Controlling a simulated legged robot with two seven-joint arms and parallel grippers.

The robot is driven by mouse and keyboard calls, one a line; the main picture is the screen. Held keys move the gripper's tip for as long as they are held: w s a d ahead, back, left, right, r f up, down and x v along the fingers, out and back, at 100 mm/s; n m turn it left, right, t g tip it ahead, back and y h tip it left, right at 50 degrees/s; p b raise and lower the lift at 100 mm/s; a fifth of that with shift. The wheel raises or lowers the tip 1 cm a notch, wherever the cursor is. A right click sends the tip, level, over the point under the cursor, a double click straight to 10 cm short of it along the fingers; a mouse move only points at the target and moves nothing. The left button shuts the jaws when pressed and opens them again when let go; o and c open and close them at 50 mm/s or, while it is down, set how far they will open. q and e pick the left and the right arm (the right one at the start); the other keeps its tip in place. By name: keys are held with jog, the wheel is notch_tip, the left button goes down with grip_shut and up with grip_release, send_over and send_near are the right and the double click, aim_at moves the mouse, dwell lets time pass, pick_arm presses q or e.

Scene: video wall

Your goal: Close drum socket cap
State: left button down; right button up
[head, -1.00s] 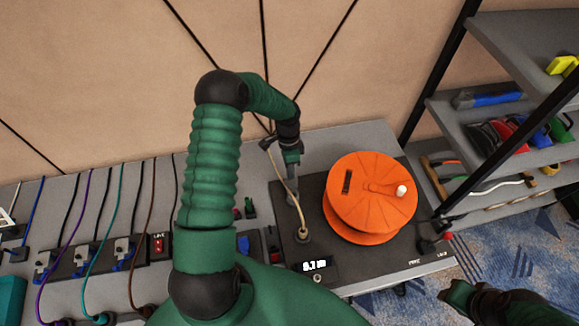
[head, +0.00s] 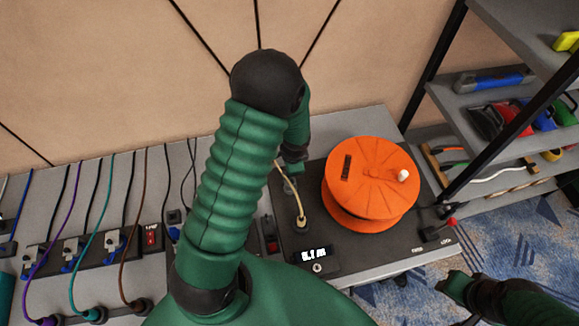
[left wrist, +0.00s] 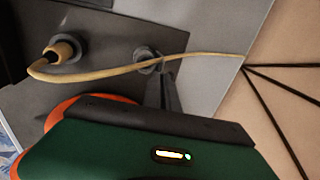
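The orange drum (head: 372,178) stands on the dark panel on the bench. A tan cable (head: 298,203) ends in a round fitting on that panel, left of the drum; the fitting (left wrist: 67,48) also shows in the left wrist view. A second grey round fitting (left wrist: 146,56), perhaps the socket and its cap, sits where the cable crosses. My left gripper (left wrist: 160,85) has its narrow fingertips close to this fitting; I cannot tell if they touch it or how far they are apart. My right gripper (head: 452,287) is at the lower right, away from the bench, its fingers unclear.
A power strip (head: 90,250) with several plugs and cables lies on the left of the bench. A shelf rack (head: 490,85) with tools stands at the right. My left arm hides the bench's middle.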

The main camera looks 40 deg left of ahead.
pick_arm(q)
jog(key=shift+w, duration=0.1)
jog(key=c, duration=1.6)
grip_release()
jog(key=shift+c, duration=0.2)
jog(key=p+v, duration=0.1)
jog(key=v, duration=1.5)
jog(key=shift+r, duration=0.35)
jog(key=shift+w, duration=0.1)
